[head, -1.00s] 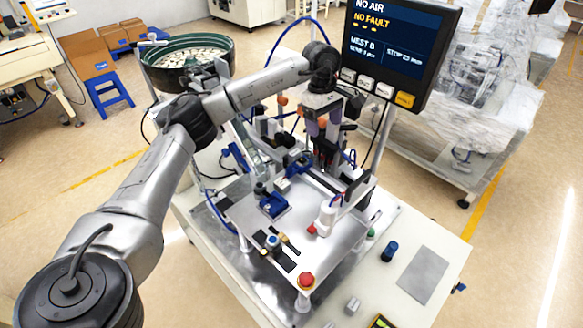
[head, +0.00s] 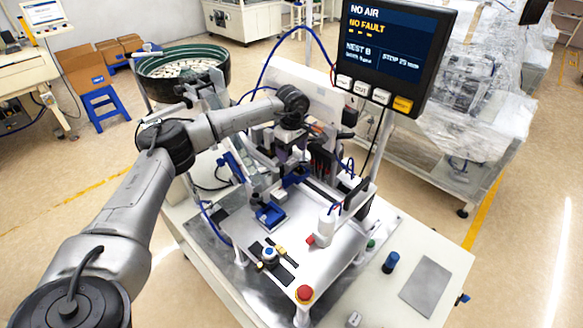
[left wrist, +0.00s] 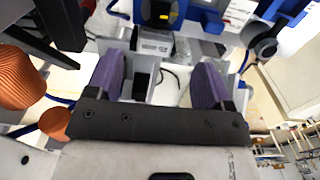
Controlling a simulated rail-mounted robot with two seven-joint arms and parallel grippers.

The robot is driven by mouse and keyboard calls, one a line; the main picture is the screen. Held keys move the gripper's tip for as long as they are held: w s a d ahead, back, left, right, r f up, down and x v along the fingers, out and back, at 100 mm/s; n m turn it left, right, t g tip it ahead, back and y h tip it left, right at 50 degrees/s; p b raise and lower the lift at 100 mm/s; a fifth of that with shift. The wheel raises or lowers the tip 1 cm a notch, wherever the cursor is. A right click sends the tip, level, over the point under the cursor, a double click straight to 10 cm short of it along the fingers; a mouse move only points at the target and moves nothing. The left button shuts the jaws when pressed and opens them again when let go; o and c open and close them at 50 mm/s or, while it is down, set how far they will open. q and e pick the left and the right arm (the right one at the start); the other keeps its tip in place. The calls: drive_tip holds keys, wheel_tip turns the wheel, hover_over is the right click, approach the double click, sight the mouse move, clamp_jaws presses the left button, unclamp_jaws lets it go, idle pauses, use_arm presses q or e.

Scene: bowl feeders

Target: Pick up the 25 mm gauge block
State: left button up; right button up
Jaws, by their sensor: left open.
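My left gripper (head: 283,154) is over the fixture plate in the head view, in front of the upright slide parts. In the left wrist view its two purple fingers (left wrist: 158,80) stand wide apart with nothing held between them. A small grey block with printed marks (left wrist: 155,45) lies beyond the fingertips there, below a blue part; it may be the gauge block, but the print is too small to read. Another small grey metal block (head: 354,320) lies on the bench at the bottom edge of the head view. My right gripper is not seen.
A blue nest (head: 270,214) sits on the fixture plate (head: 300,225). The display (head: 388,55) rises at the right. A blue cap (head: 391,262) and grey pad (head: 426,286) lie on the bench.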

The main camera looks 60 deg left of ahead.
sight(292, 162)
use_arm(q)
drive_tip(key=shift+w+a+f, duration=0.1)
drive_tip(key=shift+f, duration=1.2)
drive_tip(key=shift+w+a+f, duration=0.1)
drive_tip(key=shift+f, duration=1.15)
drive_tip(key=c, duration=1.1)
